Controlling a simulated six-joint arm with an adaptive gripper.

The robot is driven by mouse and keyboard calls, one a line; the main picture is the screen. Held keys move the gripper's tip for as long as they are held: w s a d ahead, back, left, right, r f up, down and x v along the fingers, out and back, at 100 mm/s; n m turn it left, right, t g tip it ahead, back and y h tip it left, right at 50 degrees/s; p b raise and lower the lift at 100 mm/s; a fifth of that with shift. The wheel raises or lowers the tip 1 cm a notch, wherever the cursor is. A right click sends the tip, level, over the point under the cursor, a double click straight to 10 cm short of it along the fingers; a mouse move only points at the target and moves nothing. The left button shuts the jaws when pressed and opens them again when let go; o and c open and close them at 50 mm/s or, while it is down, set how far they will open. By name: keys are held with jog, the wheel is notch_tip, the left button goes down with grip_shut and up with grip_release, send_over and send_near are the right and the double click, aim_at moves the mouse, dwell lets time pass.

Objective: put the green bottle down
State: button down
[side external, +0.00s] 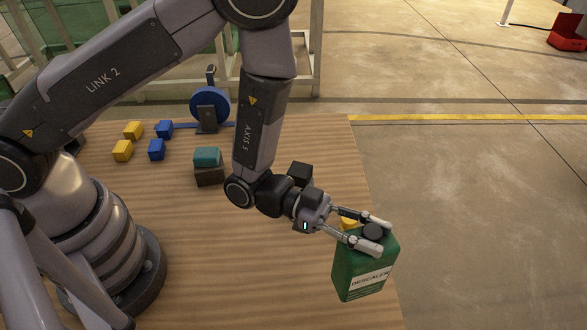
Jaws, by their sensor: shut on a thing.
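The green bottle (363,268) is a squat container with a dark cap and a white label reading "DESCALER". It is at the right edge of the wooden table (250,285) in the side external view. My gripper (372,235) is shut on the bottle near its top, with a finger on either side of the cap. The bottle is slightly tilted in the picture. I cannot tell whether its base touches the table or hangs above it.
A blue disc on a stand (209,106) is at the table's back. Yellow blocks (122,150) and blue blocks (156,149) lie to its left. A teal block (207,157) sits on a dark block (209,175). A yellow thing (348,223) shows partly behind my gripper. The table's front middle is clear.

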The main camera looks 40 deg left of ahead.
jog(key=shift+t, duration=0.3)
jog(key=r, duration=0.7)
jog(key=w+r, duration=0.1)
jog(key=r, duration=0.2)
jog(key=shift+a+r, duration=0.25)
jog(key=shift+r, duration=0.15)
jog(key=w+a+n+t+y, duration=0.8)
jog(key=w+a+n+t, duration=0.15)
jog(key=w+a, duration=0.35)
jog(key=w+a+n+t+y, duration=0.2)
jog(key=a+n+t+y, duration=0.3)
jog(key=a+y, duration=0.7)
jog(key=w+a+f+g+h, duration=0.1)
jog(key=w+f+h, duration=0.1)
jog(key=w+f, duration=1.1)
jog(key=shift+w+a+f+n+h, duration=0.15)
jog(key=shift+w+f+n+h, duration=0.2)
jog(key=shift+f, duration=2.15)
jog(key=shift+g, duration=0.25)
